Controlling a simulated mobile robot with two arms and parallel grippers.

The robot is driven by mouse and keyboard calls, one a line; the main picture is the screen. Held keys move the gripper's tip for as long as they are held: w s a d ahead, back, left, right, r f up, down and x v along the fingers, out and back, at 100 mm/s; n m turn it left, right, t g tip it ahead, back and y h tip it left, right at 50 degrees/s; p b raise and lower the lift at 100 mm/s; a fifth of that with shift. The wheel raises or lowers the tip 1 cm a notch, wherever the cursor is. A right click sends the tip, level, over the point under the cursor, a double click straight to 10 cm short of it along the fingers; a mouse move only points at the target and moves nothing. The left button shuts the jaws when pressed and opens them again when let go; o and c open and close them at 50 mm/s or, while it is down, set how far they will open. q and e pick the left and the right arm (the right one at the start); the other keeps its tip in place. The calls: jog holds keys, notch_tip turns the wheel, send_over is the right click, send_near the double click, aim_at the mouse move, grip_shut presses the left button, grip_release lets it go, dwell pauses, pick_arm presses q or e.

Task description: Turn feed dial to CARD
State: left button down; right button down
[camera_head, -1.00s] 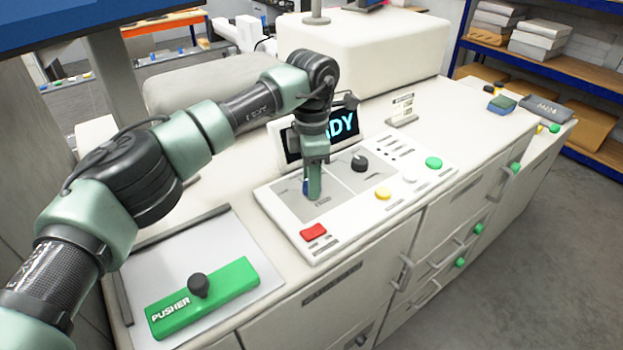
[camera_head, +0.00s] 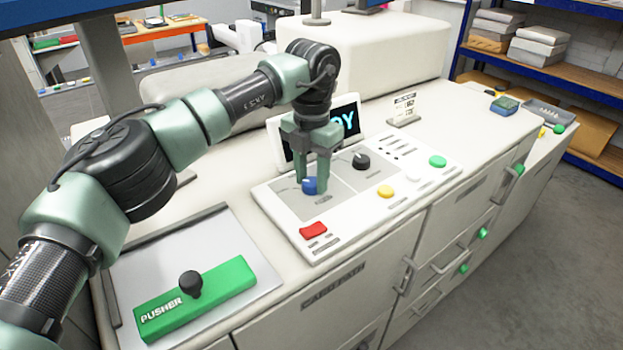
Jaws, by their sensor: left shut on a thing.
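A blue dial (camera_head: 309,186) sits on the grey left section of the white control panel (camera_head: 287,222). My left gripper (camera_head: 312,184) reaches down from above, its green fingers on either side of the dial, shut on it. The fingers and wrist hide part of the dial and most of its surrounding labels, so I cannot read its setting. A black dial (camera_head: 361,160) stands free to the right. The display (camera_head: 345,120) behind my gripper is partly covered; its visible letters end in "DY". My right gripper is not in view.
The panel also has a red button (camera_head: 313,230), a yellow button (camera_head: 386,191) and a green button (camera_head: 437,161). A green PUSHER block (camera_head: 195,299) with a black knob lies on a tray at the lower left. A small sign (camera_head: 403,110) stands behind the panel.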

aim_at(312, 181)
pick_arm(q)
jog(key=shift+n, duration=0.5)
jog(key=c, duration=0.9)
grip_release()
notch_tip(312, 181, up, 8)
jog(key=shift+f+b, duration=0.1)
jog(key=shift+b, duration=0.7)
